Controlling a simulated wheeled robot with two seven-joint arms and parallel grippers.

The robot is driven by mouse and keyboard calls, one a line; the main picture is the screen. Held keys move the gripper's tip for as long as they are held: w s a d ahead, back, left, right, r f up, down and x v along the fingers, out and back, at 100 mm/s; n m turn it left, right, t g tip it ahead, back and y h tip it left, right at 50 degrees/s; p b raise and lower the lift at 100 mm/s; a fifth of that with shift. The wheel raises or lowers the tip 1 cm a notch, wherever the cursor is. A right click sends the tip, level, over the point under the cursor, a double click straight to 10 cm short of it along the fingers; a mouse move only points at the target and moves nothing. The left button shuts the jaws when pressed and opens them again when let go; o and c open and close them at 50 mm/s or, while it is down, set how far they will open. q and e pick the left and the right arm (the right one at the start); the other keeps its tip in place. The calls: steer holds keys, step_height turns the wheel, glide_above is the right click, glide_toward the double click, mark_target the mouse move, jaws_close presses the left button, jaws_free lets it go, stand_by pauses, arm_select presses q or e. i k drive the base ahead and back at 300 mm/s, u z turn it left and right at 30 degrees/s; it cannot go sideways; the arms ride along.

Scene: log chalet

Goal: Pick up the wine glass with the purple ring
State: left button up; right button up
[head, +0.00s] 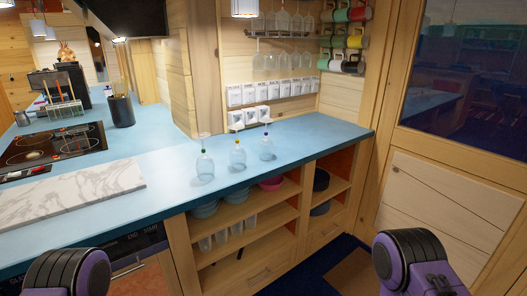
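Three clear wine glasses stand upside down on the blue counter (300,133), bowls down and stems up. The right one, the wine glass with the purple ring (266,149), has a small bluish-purple ring on its stem. The middle glass (237,160) has a yellow-orange ring and stands just left of it. The left glass (205,168) has a green ring and is nearest the marble slab. The three stand apart in a slanting row. Only purple and black parts of my two arms show at the bottom edge, well short of the glasses. Neither gripper is in view.
A marble slab (75,193) lies on the counter at left, with a cooktop (50,145) behind it. Open shelves with bowls (238,196) are below the counter. A glass rack (284,35) and mugs (345,40) hang above. The counter right of the glasses is clear.

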mark_target(266, 148)
steer(key=z, duration=0.65)
steer(key=i, duration=0.55)
steer(key=z, duration=0.6)
steer(key=i, duration=0.75)
steer(key=u, duration=0.45)
